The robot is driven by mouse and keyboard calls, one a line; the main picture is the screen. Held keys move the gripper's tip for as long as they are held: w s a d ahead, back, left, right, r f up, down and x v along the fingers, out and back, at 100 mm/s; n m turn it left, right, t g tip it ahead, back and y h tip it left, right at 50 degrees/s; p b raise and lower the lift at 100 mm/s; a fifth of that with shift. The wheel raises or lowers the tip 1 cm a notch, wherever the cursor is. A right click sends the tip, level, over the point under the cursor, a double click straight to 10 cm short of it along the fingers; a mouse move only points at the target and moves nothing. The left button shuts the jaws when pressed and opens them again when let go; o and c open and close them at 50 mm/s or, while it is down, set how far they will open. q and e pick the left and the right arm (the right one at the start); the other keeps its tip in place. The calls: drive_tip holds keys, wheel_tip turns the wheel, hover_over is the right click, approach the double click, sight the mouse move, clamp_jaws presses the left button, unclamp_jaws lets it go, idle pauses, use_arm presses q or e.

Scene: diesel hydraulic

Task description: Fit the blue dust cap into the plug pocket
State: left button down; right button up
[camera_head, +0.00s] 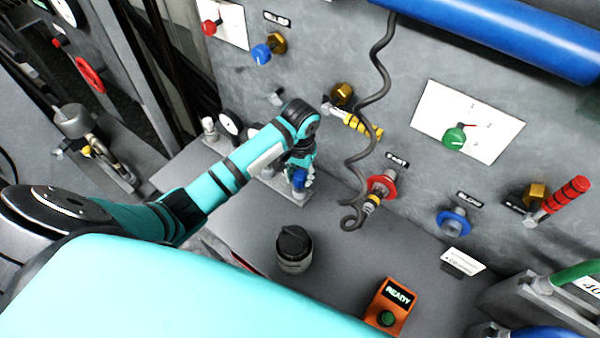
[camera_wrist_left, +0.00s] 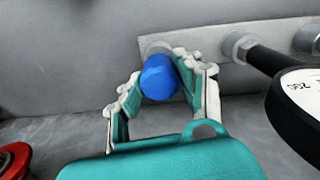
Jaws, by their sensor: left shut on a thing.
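The blue dust cap (camera_wrist_left: 159,79) is between the two fingers of my left gripper (camera_wrist_left: 158,88) in the left wrist view. The gripper is shut on it. In the head view the cap (camera_head: 300,181) shows as a small blue spot below my left gripper (camera_head: 301,172), over the end of a pale metal plate (camera_head: 296,199). In the wrist view a round metal fitting (camera_wrist_left: 155,47) on the plate is right behind the cap. I cannot tell whether cap and fitting touch. I cannot clearly make out the plug pocket. My right gripper is not in view.
A round gauge (camera_head: 230,122) stands left of my gripper. A coiled black cable (camera_head: 360,110) hangs to its right, near a red ring coupling (camera_head: 382,187). A dark-capped canister (camera_head: 294,248) and an orange READY box (camera_head: 389,304) stand on the grey bench, which is clear between them.

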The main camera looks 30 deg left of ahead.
use_arm(q)
drive_tip(key=shift+f, duration=0.9)
drive_tip(key=c, duration=0.8)
unclamp_jaws()
wheel_tip(320, 180, up, 12)
drive_tip(key=shift+r, duration=0.1)
